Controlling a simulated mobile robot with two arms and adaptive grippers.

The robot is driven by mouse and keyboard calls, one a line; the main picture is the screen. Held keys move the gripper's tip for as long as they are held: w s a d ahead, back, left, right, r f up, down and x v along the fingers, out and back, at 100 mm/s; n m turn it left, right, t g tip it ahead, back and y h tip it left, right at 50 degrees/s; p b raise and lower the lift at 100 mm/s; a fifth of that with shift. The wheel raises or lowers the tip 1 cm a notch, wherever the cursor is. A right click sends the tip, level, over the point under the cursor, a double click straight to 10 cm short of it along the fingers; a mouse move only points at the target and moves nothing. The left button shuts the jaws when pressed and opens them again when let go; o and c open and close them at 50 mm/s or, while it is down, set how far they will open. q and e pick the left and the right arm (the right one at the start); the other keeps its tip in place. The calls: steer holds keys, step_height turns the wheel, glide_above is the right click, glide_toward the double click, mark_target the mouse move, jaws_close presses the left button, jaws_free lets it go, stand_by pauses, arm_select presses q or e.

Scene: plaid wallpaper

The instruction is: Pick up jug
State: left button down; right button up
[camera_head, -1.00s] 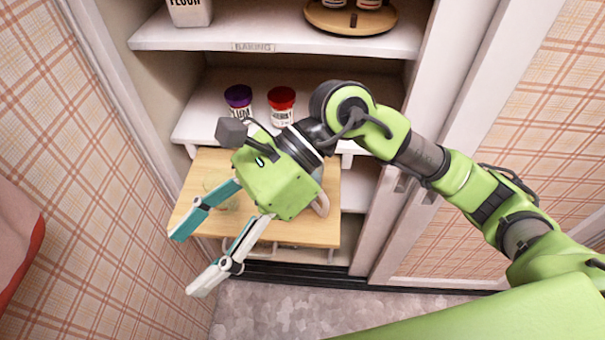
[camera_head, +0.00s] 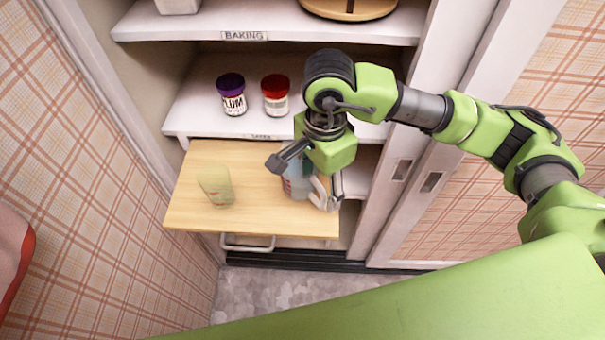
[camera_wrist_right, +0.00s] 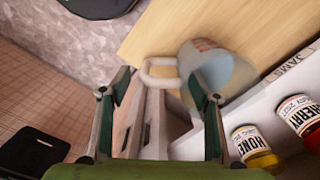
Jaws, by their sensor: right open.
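The jug (camera_head: 297,186) is a pale, translucent vessel with a white handle. It stands at the right of the wooden pull-out board (camera_head: 186,218), partly hidden behind my right gripper (camera_head: 306,182). In the right wrist view the jug (camera_wrist_right: 226,72) lies beyond the right finger, its handle (camera_wrist_right: 148,72) toward the gap between the fingertips (camera_wrist_right: 159,78). My right gripper is open and empty; I cannot tell whether it touches the handle. My left gripper is not in view.
A greenish glass (camera_head: 215,185) stands on the board's left. A purple-lidded plum jar (camera_head: 231,96) and a red-lidded jar (camera_head: 275,96) sit on the shelf above. The wrist view shows a honey jar (camera_wrist_right: 255,147) and a cherry jar (camera_wrist_right: 300,118). The cupboard frame is close at right.

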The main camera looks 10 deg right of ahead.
mark_target(318, 201)
steer(key=f, duration=0.2)
steer(key=f+p, duration=0.1)
steer(key=f, duration=0.2)
steer(key=shift+s+a+f+p, duration=0.15)
steer(key=shift+s+f+p, duration=0.05)
steer(key=shift+f+p, duration=0.1)
steer(key=shift+f, duration=0.2)
steer(key=c, duration=1.4)
